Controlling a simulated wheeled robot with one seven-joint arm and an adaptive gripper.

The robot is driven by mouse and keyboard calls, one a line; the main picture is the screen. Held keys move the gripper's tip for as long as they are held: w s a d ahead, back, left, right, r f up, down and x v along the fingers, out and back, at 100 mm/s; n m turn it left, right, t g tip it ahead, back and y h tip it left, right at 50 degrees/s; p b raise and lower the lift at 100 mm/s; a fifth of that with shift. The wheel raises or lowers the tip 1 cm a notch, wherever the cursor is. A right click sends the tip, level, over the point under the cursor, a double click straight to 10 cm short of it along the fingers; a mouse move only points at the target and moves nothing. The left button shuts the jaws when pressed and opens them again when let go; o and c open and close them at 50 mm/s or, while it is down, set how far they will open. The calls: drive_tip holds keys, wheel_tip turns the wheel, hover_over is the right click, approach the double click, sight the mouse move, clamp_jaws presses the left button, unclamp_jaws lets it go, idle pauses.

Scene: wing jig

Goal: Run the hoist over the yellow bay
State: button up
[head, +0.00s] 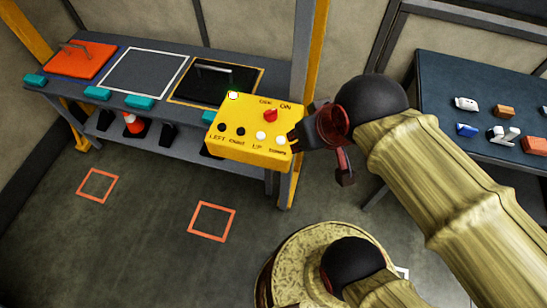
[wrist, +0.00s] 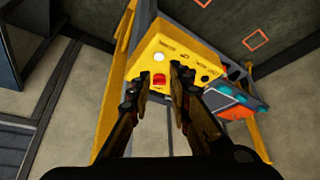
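The yellow control box (head: 245,145) is mounted by the bench's right post. Its face carries a red knob (head: 270,116) near the "ON" label, a white lamp (head: 233,95), two black buttons (head: 221,127) and two white buttons (head: 260,135). The yellow bay (head: 258,84) is the yellow-outlined square at the bench's right, with a dark panel and a metal handle. My gripper (head: 296,138) is at the box's right side. In the wrist view my gripper (wrist: 157,82) is open, with a red control (wrist: 159,80) showing between its fingers; contact cannot be told. I cannot make out the hoist itself.
The bench also has a white-outlined bay (head: 185,64) and an orange plate with a handle (head: 82,60) at left. Teal blocks (head: 139,102) line its front edge. A blue table (head: 440,75) with small parts stands at right. Orange squares (head: 211,236) mark the open floor.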

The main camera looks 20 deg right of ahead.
clamp_jaws()
idle(1.3)
